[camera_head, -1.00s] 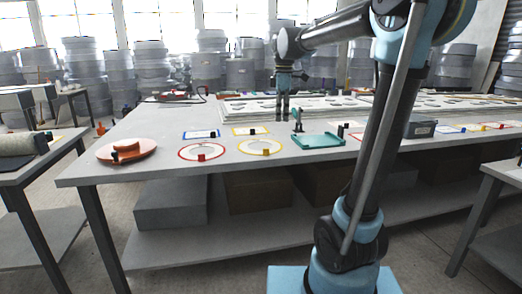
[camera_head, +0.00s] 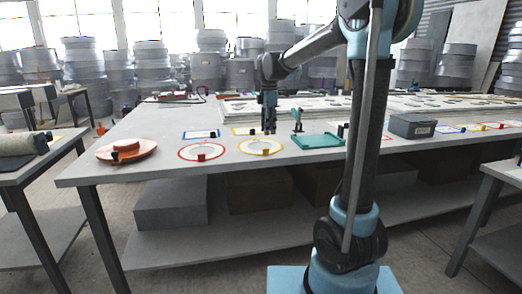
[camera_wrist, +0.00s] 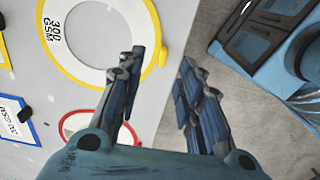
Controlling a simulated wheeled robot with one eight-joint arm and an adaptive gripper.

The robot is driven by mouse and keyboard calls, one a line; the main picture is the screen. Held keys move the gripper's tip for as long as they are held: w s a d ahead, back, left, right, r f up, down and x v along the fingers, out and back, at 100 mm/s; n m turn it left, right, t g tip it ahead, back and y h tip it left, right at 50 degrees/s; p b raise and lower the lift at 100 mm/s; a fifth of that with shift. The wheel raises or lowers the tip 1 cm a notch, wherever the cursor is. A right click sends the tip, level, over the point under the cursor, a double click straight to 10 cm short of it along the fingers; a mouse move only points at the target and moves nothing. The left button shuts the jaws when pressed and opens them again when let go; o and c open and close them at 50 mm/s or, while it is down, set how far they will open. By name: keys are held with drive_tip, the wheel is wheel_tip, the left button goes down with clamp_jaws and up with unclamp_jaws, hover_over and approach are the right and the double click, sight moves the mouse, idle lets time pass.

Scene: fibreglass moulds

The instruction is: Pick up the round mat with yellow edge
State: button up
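The round mat with yellow edge (camera_head: 247,148) lies flat near the table's front edge, with a small block or tab at its rim. In the wrist view this mat (camera_wrist: 66,57) is at the upper left, with a "300 GSM" label and a yellow tab at its right rim. My gripper (camera_head: 270,130) points down above the table, close to the mat's far side in the head view. In the wrist view its two fingers (camera_wrist: 160,90) are apart with nothing between them. The left finger overlaps the mat's rim in the picture. I see no contact.
A red-edged round mat (camera_head: 183,154), a blue-edged rectangular mat (camera_head: 201,134) and a yellow-edged rectangular mat (camera_head: 240,131) lie nearby. A green tray (camera_head: 318,141) is to the right. An orange disc (camera_head: 127,150) is at the left. A grey box (camera_head: 413,126) stands further right.

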drive_tip(key=shift+s+f, duration=0.2)
drive_tip(key=shift+f, duration=1.9)
drive_tip(key=shift+s+f, duration=0.15)
drive_tip(key=shift+f, duration=1.95)
clamp_jaws()
